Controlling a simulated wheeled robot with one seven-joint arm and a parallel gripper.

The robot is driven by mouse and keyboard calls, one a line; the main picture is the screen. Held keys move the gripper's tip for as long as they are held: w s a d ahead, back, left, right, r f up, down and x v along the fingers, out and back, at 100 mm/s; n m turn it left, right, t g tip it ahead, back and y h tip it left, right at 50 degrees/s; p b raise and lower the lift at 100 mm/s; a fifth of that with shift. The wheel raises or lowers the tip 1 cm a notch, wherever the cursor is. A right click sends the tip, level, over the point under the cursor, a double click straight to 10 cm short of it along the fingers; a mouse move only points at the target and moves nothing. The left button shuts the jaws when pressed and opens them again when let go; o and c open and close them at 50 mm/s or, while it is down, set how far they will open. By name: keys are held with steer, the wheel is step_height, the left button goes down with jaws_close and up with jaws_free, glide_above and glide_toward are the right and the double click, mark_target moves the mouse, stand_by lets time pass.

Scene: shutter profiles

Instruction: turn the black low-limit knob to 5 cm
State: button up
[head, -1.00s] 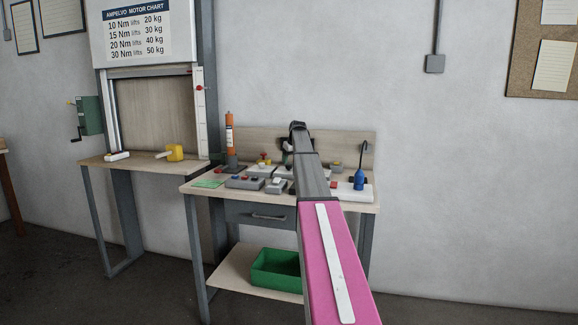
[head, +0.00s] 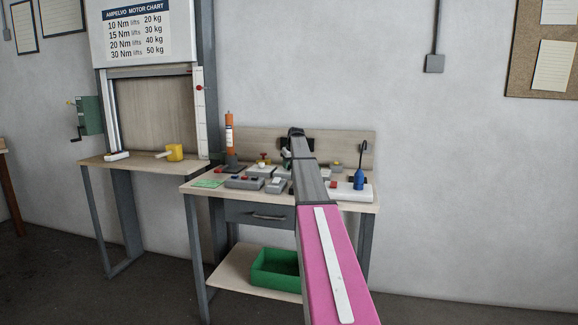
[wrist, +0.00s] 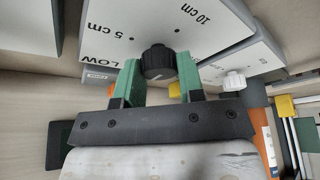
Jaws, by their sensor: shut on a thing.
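The black knob (wrist: 158,60) shows in the wrist view on a white panel face (wrist: 115,25) marked LOW, with dots labelled 5 cm and 10 cm. My gripper (wrist: 158,76) has its green fingers on either side of the knob and is shut on it. A pale pointer line shows on the knob's near face, directed away from the 5 cm and 10 cm marks; its exact setting is unclear. In the head view my gripper is mostly hidden behind my arm above the bench, and the knob cannot be made out.
A white knob (wrist: 233,82) sits on a neighbouring panel, close to the right finger. In the head view the bench holds an orange cylinder (head: 229,135), grey button boxes (head: 244,182) and a blue item (head: 359,180). A green bin (head: 272,270) is on the lower shelf.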

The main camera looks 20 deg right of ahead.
steer(key=m+h, duration=0.1)
steer(key=m, duration=0.3)
steer(key=shift+a+m+h, duration=0.15)
steer(key=shift+m+h, duration=0.25)
steer(key=m+h, duration=0.1)
steer(key=m, duration=0.3)
steer(key=shift+w+m+g+h, duration=0.1)
steer(key=shift+m+g+h, duration=0.2)
steer(key=shift+g+h, duration=0.1)
steer(key=m+g+h, duration=0.1)
steer(key=m, duration=0.3)
steer(key=shift+m+g+h, duration=0.3)
steer(key=shift+m+g, duration=0.6)
steer(key=shift+m, duration=1.2)
steer(key=shift+a, duration=0.1)
steer(key=o, duration=0.9)
